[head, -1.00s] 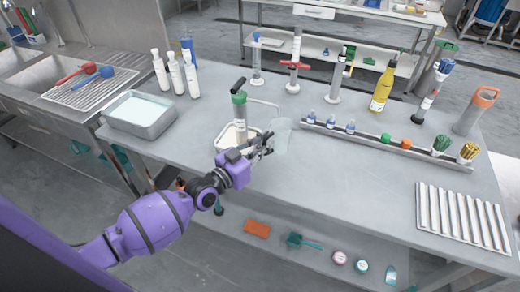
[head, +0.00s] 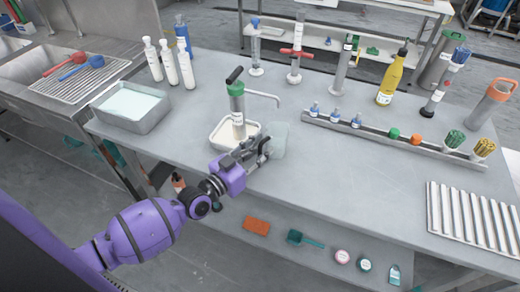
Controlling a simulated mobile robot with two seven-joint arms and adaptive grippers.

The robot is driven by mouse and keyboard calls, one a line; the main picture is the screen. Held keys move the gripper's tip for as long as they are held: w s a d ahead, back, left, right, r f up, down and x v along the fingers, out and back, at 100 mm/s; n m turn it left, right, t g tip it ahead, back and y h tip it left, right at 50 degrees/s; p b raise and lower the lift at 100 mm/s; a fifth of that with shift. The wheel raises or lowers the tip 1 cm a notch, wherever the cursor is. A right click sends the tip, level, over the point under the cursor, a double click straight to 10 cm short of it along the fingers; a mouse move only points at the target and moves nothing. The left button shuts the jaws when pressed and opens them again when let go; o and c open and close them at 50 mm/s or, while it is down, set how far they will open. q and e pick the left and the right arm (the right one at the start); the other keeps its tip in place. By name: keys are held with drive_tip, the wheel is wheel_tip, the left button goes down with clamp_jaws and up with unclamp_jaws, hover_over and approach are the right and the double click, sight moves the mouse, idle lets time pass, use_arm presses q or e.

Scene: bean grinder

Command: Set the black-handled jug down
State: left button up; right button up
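A pale, see-through jug (head: 280,138) is at the fingertips of my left gripper (head: 265,148), right of the hand-cranked bean grinder. The gripper appears shut on the jug's near-left side, where the handle is hidden by the dark fingers. The jug looks upright, at or just above the grey table (head: 340,180); I cannot tell whether its base touches. The grinder (head: 238,110) has a green collar, a black grip on top and a thin spout arm to the right. My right gripper is not in view.
A long rack (head: 380,140) with small bottles, caps and brushes runs to the right. A grey basin (head: 150,121) and white bottles (head: 170,68) stand at the left. A ribbed tray (head: 470,218) lies at the right. The table's middle is clear.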

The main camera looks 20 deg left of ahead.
use_arm(q)
drive_tip(key=shift+r, duration=0.25)
drive_tip(key=b+v, duration=0.1)
drive_tip(key=v, duration=1.1)
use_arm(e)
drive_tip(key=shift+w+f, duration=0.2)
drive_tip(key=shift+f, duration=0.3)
use_arm(q)
drive_tip(key=s+d+f+n+g+y, duration=0.1)
drive_tip(key=s+f+n+g+y, duration=0.1)
drive_tip(key=s+f, duration=0.9)
drive_tip(key=s+d+f+n+g+y, duration=0.2)
drive_tip(key=s+f+g+y, duration=0.2)
drive_tip(key=s+f, duration=0.8)
drive_tip(key=shift+s+g+y, duration=0.4)
drive_tip(key=shift+s+g, duration=0.8)
drive_tip(key=shift+s, duration=0.5)
drive_tip(key=shift+f, duration=0.1)
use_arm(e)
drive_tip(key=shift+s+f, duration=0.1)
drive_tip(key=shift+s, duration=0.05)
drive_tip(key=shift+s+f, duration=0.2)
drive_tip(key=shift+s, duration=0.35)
